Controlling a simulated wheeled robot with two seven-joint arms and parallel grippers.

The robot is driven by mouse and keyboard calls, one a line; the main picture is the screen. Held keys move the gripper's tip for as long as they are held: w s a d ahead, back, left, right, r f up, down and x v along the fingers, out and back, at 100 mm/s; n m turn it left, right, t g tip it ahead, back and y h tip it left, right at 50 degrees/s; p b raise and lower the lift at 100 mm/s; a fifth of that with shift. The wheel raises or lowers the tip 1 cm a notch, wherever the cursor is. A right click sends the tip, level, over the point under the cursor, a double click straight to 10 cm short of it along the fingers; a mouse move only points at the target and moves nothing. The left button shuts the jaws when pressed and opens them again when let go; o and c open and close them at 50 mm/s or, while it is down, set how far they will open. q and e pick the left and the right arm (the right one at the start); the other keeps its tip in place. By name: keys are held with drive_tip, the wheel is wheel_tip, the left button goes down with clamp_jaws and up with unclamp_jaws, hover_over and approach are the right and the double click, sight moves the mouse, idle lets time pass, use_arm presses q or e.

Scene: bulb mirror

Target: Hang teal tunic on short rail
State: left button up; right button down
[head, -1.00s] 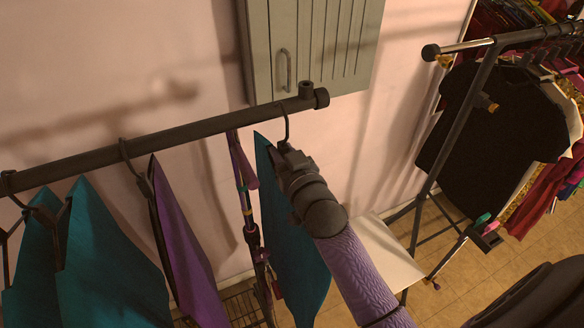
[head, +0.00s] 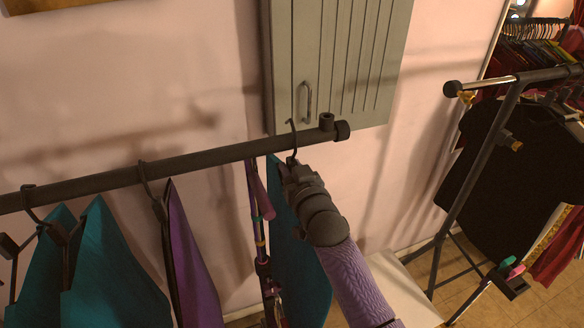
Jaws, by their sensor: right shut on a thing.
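A teal tunic (head: 300,275) hangs from a dark hanger whose hook (head: 291,126) crosses in front of a dark rail (head: 225,155), near its right end. The hook's tip stands above the rail; I cannot tell whether it touches it. My right gripper (head: 290,170) is shut on the hanger just below the hook, and the arm hides part of the tunic. On the right, a second rack has its own rail (head: 500,82); I cannot tell which rail is the short one. My left gripper is not in view.
More teal garments (head: 110,270) and a purple one (head: 190,265) hang at the left. A grey-green cabinet (head: 345,60) is on the wall behind. A black garment (head: 500,180) hangs on the right rack.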

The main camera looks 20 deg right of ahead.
drive_tip(key=shift+f+b, duration=0.75)
drive_tip(key=shift+f, duration=0.2)
drive_tip(key=shift+r, duration=0.1)
drive_tip(key=shift+c, duration=2.2)
unclamp_jaws()
drive_tip(key=shift+s+p, duration=0.95)
drive_tip(key=shift+s, duration=0.15)
drive_tip(key=shift+s+a+p, duration=0.2)
drive_tip(key=shift+s+p, duration=1)
drive_tip(key=shift+s, duration=0.8)
drive_tip(key=shift+s+f, duration=0.2)
drive_tip(key=shift+s, duration=0.25)
